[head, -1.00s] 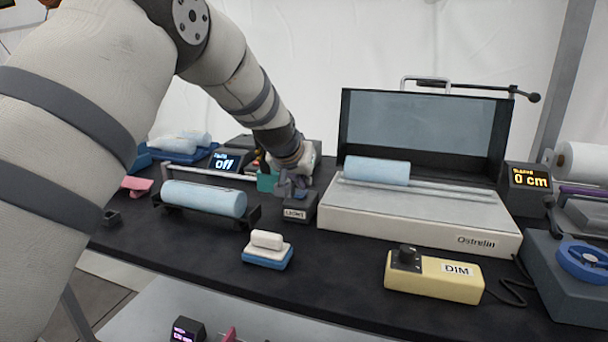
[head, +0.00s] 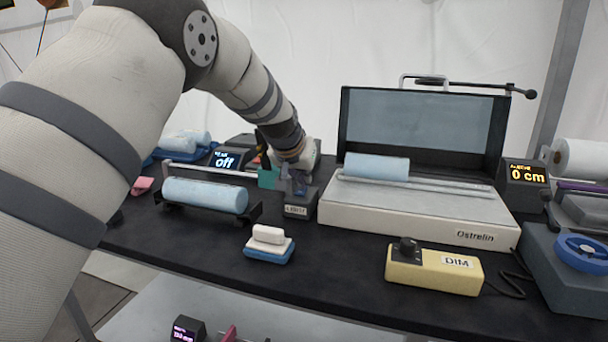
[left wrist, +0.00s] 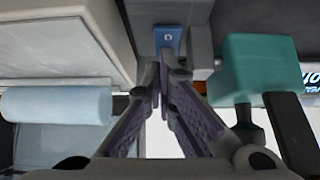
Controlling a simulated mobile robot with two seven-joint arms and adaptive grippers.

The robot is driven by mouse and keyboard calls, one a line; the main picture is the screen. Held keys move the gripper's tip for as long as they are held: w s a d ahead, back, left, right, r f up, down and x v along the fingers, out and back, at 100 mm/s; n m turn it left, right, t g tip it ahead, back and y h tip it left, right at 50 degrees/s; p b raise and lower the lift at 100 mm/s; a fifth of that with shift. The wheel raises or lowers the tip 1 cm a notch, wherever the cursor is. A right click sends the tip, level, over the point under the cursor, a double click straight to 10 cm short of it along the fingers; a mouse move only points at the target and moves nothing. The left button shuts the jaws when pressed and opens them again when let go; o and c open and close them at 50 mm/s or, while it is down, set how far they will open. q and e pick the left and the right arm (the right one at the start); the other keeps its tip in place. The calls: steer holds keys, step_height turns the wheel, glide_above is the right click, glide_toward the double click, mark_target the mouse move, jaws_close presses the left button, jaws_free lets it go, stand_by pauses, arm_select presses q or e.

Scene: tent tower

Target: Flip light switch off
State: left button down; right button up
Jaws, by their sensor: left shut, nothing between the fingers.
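The light switch is a small dark grey box with a label that seems to read LIGHT (head: 298,211). It stands on the black table between the blue roll and the Ostrelin case. In the left wrist view a blue piece with a small pale mark (left wrist: 168,39), probably the switch's rocker, lies just beyond the fingertips. My left gripper (head: 298,187) is shut and empty, fingers pointing down at the top of the box. It also shows in the left wrist view (left wrist: 165,66). I cannot tell whether the tips touch the switch. My right gripper is not in view.
The Ostrelin case (head: 400,217) stands close on the right. A blue roll on a rack (head: 205,195) is on the left. A teal block (left wrist: 255,68) is beside the gripper. A yellow DIM box (head: 433,270) and a blue-white block (head: 269,246) stand in front.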

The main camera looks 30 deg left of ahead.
mark_target(302, 193)
arm_select(q)
steer(key=shift+s+d+f, duration=0.1)
steer(key=shift+s+f, duration=0.4)
steer(key=shift+f, duration=0.15)
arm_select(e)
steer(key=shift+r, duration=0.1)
arm_select(q)
steer(key=shift+s+r, duration=0.1)
steer(key=shift+r, duration=0.1)
step_height(302, 193, up, 5)
steer(key=shift+f+p, duration=0.15)
steer(key=shift+p, duration=0.6)
steer(key=s+d+r, duration=0.2)
steer(key=s+r, duration=0.3)
steer(key=s, duration=0.3)
steer(key=shift+s+r, duration=0.25)
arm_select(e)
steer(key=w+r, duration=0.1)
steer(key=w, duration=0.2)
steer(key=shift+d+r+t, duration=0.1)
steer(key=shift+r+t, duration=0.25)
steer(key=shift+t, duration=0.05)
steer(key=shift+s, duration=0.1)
